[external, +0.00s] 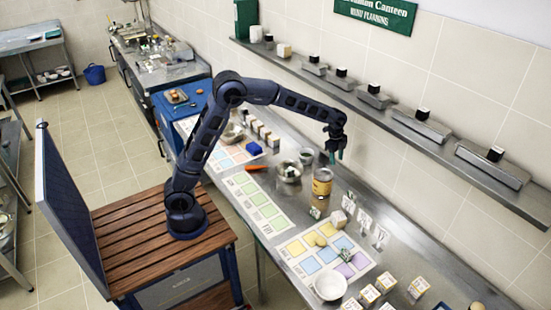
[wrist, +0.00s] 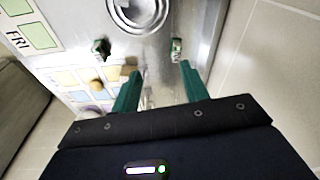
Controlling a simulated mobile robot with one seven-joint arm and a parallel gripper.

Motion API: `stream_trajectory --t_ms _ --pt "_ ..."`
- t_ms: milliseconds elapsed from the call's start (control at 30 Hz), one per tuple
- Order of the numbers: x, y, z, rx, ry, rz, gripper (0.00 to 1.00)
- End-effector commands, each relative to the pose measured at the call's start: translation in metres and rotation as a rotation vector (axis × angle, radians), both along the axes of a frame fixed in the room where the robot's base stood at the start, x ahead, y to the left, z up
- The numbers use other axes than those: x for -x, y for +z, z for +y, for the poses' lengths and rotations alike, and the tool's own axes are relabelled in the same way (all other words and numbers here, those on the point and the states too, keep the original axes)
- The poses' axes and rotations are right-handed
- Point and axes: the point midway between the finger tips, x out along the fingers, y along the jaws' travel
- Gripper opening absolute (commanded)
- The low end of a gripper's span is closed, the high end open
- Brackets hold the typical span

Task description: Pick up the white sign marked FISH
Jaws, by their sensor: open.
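My gripper (external: 335,156) is open and empty, raised above the counter behind the tin and to the left of the signs. Its green fingers stand apart in the wrist view (wrist: 160,84); the signs are not clearly made out there.
The tan tin (external: 322,182) and a metal bowl (external: 289,172) stand near the gripper. Coloured planning sheets (external: 290,236), a white bowl (external: 330,286) and several lettered cubes (external: 369,294) occupy the counter. A wall shelf (external: 400,115) with steel trays runs behind.

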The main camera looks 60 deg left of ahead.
Motion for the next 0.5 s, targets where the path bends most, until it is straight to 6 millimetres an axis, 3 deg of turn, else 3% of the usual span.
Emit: stream_trajectory --t_ms 33,200,333,500 --pt "-0.010 -0.016 -0.012 -0.004 -0.039 0.007 0.45" --pt "-0.035 -0.060 -0.044 -0.008 -0.164 0.018 0.45" --pt "-0.047 -0.085 -0.061 -0.010 -0.233 0.023 0.45" --pt "-0.053 -0.101 -0.072 -0.011 -0.277 0.025 0.45"
